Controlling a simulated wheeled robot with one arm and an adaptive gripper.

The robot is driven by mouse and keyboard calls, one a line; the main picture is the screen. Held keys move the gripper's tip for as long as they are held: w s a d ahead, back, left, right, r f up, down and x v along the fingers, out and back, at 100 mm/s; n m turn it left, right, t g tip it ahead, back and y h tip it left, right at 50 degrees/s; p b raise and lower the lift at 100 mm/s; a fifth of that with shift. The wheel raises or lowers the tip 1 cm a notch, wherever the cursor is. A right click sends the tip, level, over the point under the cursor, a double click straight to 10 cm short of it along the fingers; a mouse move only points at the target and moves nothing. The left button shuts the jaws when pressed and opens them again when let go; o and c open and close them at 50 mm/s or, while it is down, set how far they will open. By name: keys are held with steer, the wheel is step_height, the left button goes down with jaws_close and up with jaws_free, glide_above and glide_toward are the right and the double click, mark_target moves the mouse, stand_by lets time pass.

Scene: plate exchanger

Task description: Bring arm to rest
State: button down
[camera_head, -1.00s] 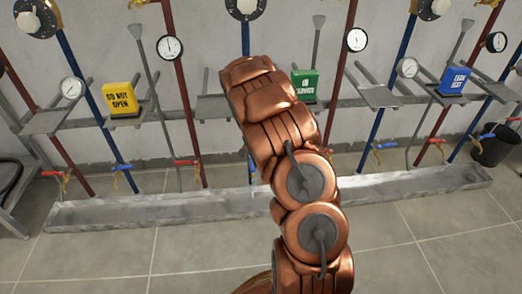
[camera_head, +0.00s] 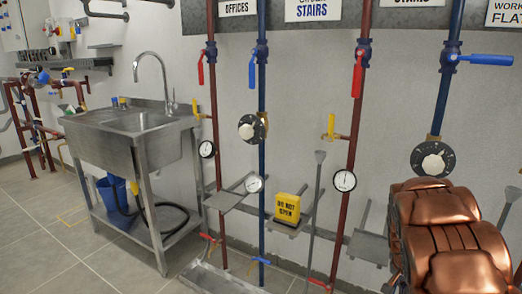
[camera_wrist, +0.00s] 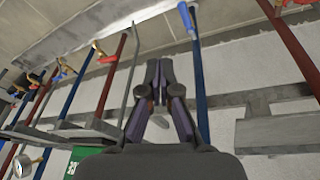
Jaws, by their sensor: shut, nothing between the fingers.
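My gripper (camera_wrist: 159,72) shows in the wrist view with its two dark fingers together and nothing between them. It is in front of the pipe wall, which appears upside down there. A blue pipe (camera_wrist: 198,70) with a blue valve handle (camera_wrist: 186,17) is just right of the fingers in that view. Part of my copper-coloured arm fills the lower right of the head view. The gripper itself is out of the head view.
A steel sink (camera_head: 130,118) stands at the left, with a blue bucket (camera_head: 112,194) beneath. Red and blue pipes with valves and gauges line the wall. A yellow "do not open" block (camera_head: 288,208) sits on a small shelf. Tiled floor (camera_head: 60,255) is open at lower left.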

steer(key=s+a+r+n+y+p, duration=0.1)
steer(key=s+a+r+n+p, duration=0.1)
steer(key=s+a+r+p, duration=0.6)
steer(key=s+a+r+n+g+p, duration=0.1)
steer(key=s+a+r+p, duration=0.2)
steer(key=r, duration=0.8)
steer(key=s+a+r+n+y+p, duration=0.1)
steer(key=s+a+r+n+p, duration=0.1)
steer(key=s+a+r+p, duration=0.6)
steer(key=s+a+r+n+g+p, duration=0.1)
steer(key=s+a+r+n+p, duration=0.2)
steer(key=s+r, duration=0.5)
steer(key=s+a+r+n+y+p, duration=0.1)
steer(key=s+a+r+n+p, duration=0.1)
steer(key=s+r+p, duration=0.4)
steer(key=shift+s+a+r+n+g, duration=0.4)
steer(key=shift+s+a+r, duration=0.4)
steer(key=shift+s+r, duration=0.1)
